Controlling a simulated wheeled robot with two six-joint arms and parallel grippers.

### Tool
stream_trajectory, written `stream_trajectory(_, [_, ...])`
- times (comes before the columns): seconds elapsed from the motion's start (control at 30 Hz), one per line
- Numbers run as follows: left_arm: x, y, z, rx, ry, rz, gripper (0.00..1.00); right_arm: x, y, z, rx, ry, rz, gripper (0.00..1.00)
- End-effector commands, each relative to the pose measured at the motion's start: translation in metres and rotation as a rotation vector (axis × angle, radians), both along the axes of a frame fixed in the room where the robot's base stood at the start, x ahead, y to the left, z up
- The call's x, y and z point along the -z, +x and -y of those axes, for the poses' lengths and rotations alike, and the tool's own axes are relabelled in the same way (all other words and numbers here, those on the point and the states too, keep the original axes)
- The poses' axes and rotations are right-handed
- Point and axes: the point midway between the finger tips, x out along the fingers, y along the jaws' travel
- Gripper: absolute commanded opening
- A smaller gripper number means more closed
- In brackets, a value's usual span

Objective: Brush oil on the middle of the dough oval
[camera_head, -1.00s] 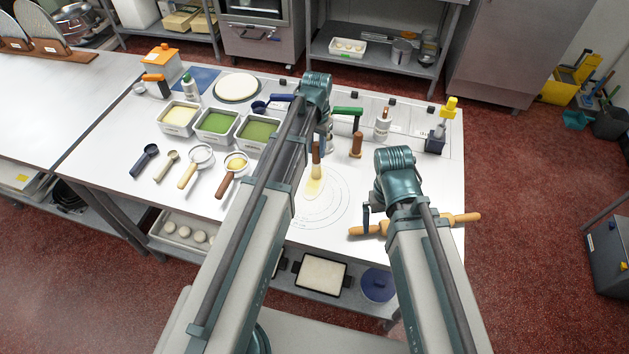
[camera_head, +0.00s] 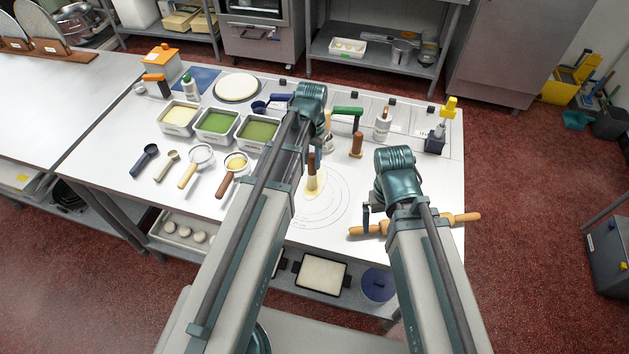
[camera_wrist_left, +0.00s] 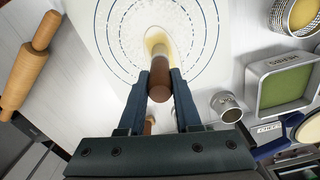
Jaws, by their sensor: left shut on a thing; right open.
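The pale dough oval (camera_head: 311,190) lies on the ring-marked mat near the table's front; it also shows in the left wrist view (camera_wrist_left: 156,38). My left gripper (camera_wrist_left: 159,90) is shut on the brown handle of the brush (camera_wrist_left: 159,78). In the head view the brush (camera_head: 311,164) stands over the oval, its pale lower end at or just above the dough; I cannot tell if it touches. The left fingers are mostly hidden behind my arm there. My right gripper (camera_head: 368,213) is open and empty, beside the left part of the rolling pin (camera_head: 440,220).
A small metal cup (camera_wrist_left: 228,106) stands close to the left gripper. Bins with green contents (camera_head: 216,122), sieves and scoops fill the table's left side.

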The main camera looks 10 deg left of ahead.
Motion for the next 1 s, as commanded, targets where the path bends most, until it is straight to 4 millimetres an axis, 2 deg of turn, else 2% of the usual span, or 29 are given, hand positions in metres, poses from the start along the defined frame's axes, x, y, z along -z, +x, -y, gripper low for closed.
stream_trajectory(0.2, [0.001,0.003,0.000,0.000,0.000,0.000,0.00,0.000,0.000,0.000,0.000,0.000,0.000,1.00])
stream_trajectory(0.53, [-0.001,0.025,0.001,0.000,0.000,0.000,0.00,-0.001,0.000,0.000,0.000,0.000,0.000,1.00])
stream_trajectory(1.0, [-0.006,0.025,0.001,0.000,0.000,0.000,0.00,-0.006,0.000,0.000,0.000,0.000,0.000,1.00])
